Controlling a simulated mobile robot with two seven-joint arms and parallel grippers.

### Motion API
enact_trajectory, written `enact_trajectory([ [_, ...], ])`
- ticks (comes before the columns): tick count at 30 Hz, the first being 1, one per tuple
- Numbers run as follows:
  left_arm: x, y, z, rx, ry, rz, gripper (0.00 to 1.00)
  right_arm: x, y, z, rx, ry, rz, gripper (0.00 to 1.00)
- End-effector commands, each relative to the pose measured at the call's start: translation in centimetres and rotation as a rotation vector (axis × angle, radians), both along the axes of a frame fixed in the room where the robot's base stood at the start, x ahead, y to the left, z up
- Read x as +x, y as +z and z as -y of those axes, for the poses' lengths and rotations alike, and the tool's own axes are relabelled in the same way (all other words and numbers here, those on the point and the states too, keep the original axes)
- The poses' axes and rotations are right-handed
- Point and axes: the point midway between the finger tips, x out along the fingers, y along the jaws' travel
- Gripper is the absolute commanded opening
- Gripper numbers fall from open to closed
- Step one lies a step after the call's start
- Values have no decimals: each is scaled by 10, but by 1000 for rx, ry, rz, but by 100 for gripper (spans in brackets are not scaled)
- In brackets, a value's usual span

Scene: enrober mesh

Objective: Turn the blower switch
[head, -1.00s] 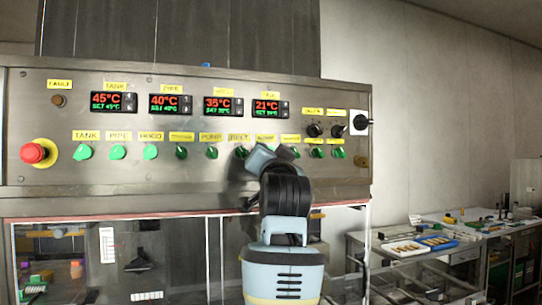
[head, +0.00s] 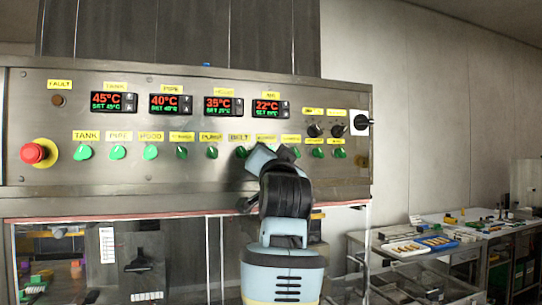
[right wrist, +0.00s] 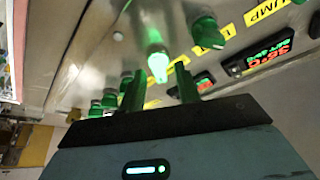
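A steel control panel (head: 330,95) carries a row of green knobs under yellow labels. The blower label (head: 266,138) is small and blurred in the head view. My right gripper (head: 268,152) is up against the panel there, just right of the belt knob (head: 241,152), and hides the knob under that label. In the right wrist view my right gripper (right wrist: 159,86) has its two fingers apart. A brightly lit green knob (right wrist: 156,62), seemingly the blower switch, shows between and just beyond the fingertips. Contact cannot be told. My left gripper is out of view.
The pump knob (head: 212,152) and other green knobs stand close on both sides. A red emergency button (head: 33,153) is at the left end and a black rotary switch (head: 361,122) at the right. A bench (head: 455,247) with trays stands at right.

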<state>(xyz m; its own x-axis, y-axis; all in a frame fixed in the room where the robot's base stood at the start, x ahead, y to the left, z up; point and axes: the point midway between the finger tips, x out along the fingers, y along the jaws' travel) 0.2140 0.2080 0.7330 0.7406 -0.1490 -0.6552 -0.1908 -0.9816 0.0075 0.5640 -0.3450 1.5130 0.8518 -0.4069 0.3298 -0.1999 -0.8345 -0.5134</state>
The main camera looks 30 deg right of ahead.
Motion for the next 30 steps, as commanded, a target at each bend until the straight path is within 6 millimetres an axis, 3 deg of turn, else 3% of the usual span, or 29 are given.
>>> enact_trajectory([
  [15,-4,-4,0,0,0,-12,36,-54,-23,-27,1,1,-1,33],
  [30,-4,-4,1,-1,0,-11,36,-62,-25,-30,0,1,-2,33],
])
